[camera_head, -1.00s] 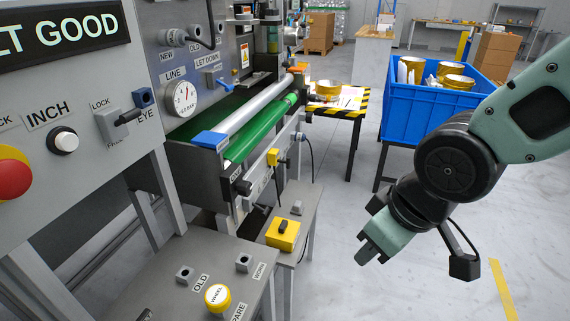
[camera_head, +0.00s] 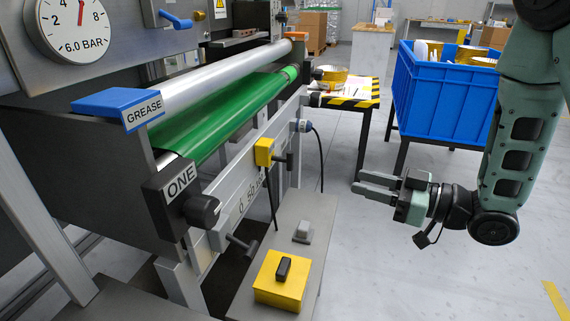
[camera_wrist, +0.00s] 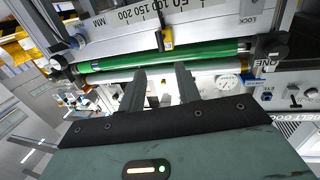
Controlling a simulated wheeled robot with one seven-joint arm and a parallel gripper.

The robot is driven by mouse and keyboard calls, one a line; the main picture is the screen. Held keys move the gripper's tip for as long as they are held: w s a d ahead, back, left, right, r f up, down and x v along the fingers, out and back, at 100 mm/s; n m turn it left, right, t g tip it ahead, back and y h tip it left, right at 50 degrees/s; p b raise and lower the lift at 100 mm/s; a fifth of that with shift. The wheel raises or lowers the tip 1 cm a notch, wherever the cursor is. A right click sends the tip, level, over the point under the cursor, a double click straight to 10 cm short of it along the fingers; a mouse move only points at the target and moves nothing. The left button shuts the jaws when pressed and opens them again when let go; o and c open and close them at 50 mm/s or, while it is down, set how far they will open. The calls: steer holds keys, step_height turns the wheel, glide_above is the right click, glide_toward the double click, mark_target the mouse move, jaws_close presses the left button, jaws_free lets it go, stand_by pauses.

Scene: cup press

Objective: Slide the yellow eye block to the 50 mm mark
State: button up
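The yellow eye block (camera_head: 264,152) sits on a pale rail (camera_head: 243,195) along the front of the press. A dark handle sticks out beside it. In the wrist view the yellow block (camera_wrist: 167,45) sits just below the rail's millimetre scale (camera_wrist: 150,12), which reads 50 to 200. I cannot tell exactly which mark it is at. My gripper (camera_head: 360,182) is open and empty, right of the block and apart from it, with its fingers pointing left at the rail. In the wrist view its two fingers (camera_wrist: 160,70) stand apart, with the green roller beyond them.
A yellow box with a black switch (camera_head: 282,278) stands on a low grey stand below the rail. A black end block marked ONE (camera_head: 172,200) juts out at the near end. A blue crate (camera_head: 440,95) and striped table (camera_head: 350,98) stand behind. Floor is clear around my gripper.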

steer(key=b, duration=0.3)
glide_toward(290, 169)
steer(key=x, duration=0.3)
steer(key=r+x, duration=0.1)
steer(key=x, duration=0.6)
steer(key=shift+w+r, duration=0.35)
steer(key=shift+w, duration=0.1)
steer(key=shift+c, duration=0.3)
